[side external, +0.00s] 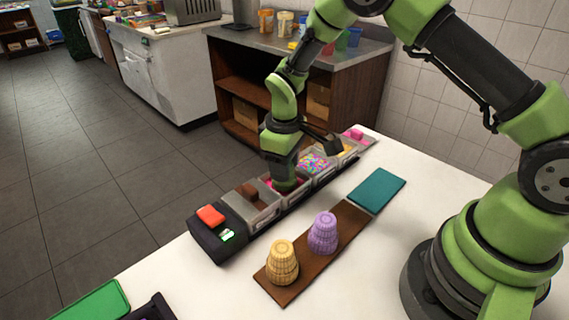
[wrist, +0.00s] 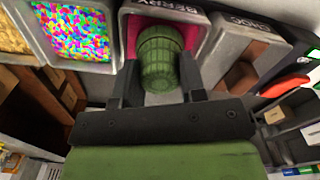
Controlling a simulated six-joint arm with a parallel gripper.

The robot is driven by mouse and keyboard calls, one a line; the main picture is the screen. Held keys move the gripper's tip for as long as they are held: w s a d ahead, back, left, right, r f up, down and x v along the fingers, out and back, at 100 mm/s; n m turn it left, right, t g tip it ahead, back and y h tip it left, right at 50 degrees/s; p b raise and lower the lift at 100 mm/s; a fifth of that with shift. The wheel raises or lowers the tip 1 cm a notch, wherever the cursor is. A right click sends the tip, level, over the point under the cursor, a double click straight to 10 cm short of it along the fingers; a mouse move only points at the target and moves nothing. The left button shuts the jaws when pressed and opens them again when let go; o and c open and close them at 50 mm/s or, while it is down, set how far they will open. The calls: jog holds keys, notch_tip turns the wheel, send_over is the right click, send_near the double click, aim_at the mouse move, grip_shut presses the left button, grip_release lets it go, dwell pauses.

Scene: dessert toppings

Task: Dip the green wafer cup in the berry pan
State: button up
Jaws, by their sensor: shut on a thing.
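The green wafer cup (wrist: 160,62) sits between the two dark fingers of my gripper (wrist: 162,78) in the wrist view. My gripper is shut on it. The cup overlaps the berry pan (wrist: 202,33), whose pink-red inside shows around the cup and whose rim carries the label BERRY. In the side view my wrist comes down over the berry pan (side external: 294,199), and it hides most of the pan's contents. The cup cannot be made out clearly there. I cannot tell how deep it is in the pan.
The choc pan (side external: 266,207) adjoins the berry pan on one side, the sprinkle pan (side external: 316,165) on the other. Yellow and purple wafer cups (side external: 282,264) (side external: 323,233) stand on a brown board (side external: 340,245). A teal mat (side external: 377,190) lies beyond. White counter is free around these.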

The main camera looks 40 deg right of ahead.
jog(key=shift+r, duration=0.1)
jog(key=shift+r, duration=1.9)
jog(key=shift+r, duration=0.1)
jog(key=shift+r, duration=2.2)
